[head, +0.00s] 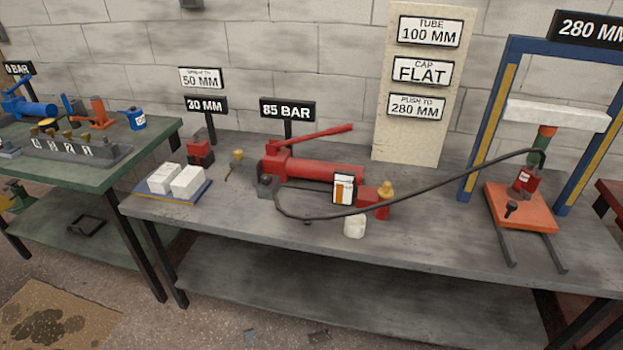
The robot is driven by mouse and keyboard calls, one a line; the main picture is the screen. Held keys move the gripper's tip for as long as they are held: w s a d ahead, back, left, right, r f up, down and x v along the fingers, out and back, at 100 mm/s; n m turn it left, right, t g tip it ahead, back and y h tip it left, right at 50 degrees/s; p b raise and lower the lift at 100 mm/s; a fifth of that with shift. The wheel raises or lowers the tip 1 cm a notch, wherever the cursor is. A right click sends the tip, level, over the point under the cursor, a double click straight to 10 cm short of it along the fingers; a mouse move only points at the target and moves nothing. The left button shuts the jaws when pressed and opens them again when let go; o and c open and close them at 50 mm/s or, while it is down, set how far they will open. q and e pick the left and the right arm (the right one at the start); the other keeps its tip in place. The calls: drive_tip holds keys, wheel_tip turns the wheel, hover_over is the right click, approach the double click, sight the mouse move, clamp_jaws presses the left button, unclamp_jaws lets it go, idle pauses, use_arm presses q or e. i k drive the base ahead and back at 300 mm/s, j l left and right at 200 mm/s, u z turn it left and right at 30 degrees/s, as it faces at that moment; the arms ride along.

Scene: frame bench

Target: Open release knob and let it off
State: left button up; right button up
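The red hand pump (318,170) lies on the grey bench, its red lever (318,136) sloping up to the right. A dark round knob-like part (265,185) is at the pump's left end. A yellow knob-like fitting (386,188) stands on the red block (369,196) at its right end. I cannot tell which is the release knob or how far it is turned. A white and orange gauge or label (344,190) stands before the pump. A black hose (420,191) runs to the blue press frame (486,125) with a red and green ram (540,152). Neither gripper is in view.
A white cup (354,226) stands near the front edge. White blocks (187,180) lie on a blue tray at left. An "85 BAR" sign (288,110) stands behind the pump. A green bench (150,140) is farther left.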

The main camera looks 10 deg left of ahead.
sight(266, 179)
drive_tip(key=i+l+u, duration=0.15)
drive_tip(key=i, duration=0.8)
